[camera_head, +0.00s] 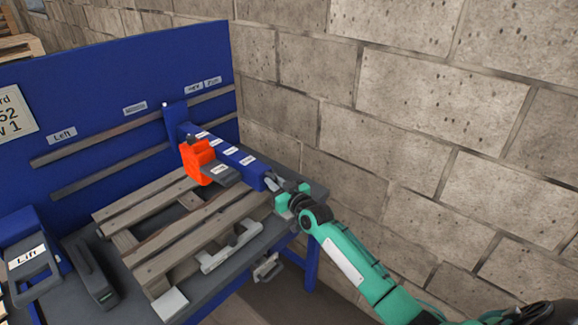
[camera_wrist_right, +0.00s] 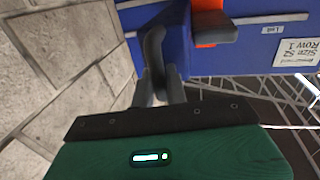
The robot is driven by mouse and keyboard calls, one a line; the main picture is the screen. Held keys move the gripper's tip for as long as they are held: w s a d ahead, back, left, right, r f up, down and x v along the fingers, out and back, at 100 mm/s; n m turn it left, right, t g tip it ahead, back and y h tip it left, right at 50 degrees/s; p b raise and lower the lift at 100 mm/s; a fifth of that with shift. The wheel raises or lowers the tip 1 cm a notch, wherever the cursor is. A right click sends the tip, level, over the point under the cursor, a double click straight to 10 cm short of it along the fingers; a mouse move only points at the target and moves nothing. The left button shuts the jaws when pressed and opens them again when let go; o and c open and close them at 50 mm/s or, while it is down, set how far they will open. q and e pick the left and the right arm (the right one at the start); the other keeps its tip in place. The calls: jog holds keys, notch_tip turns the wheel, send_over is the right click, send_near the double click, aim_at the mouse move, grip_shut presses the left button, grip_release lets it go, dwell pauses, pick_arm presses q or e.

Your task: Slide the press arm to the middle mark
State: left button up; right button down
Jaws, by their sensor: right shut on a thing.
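The blue press arm (camera_head: 225,152) reaches out from the rails on the blue back panel (camera_head: 90,85). Its carriage (camera_head: 174,118) sits between the middle label (camera_head: 135,108) and the right-hand labels (camera_head: 194,88). An orange press head (camera_head: 198,162) is on the arm. My right gripper (camera_head: 279,190) is shut on the grey handle at the arm's near end. In the right wrist view, the fingers (camera_wrist_right: 160,88) close on this handle (camera_wrist_right: 154,48), below the blue arm (camera_wrist_right: 185,45). The middle label's text is too small to read. My left gripper is out of view.
A wooden pallet (camera_head: 190,225) lies on the bench under the arm. A grey unit labelled "Lift" (camera_head: 30,262) and a dark grey block (camera_head: 90,272) stand at the left. A block wall (camera_head: 400,110) is close on the right. The panel's "Left" label (camera_head: 62,135) is farther left.

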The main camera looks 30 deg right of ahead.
aim_at(260, 181)
jog(key=a, duration=0.1)
jog(key=s+a+p, duration=0.1)
jog(key=a, duration=0.1)
jog(key=shift+s+a+r+p, duration=0.2)
jog(key=shift+s+p, duration=0.05)
jog(key=shift+p, duration=0.1)
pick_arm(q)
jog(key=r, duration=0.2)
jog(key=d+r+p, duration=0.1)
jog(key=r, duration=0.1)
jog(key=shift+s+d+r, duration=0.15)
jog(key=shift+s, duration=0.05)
pick_arm(e)
jog(key=a, duration=0.1)
jog(key=s+a, duration=0.1)
jog(key=a, duration=0.1)
jog(key=shift+s+a+f, duration=0.15)
jog(key=shift+f, duration=0.1)
jog(key=c, duration=1.8)
grip_release()
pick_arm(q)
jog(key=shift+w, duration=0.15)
pick_arm(e)
jog(key=shift+s, duration=0.1)
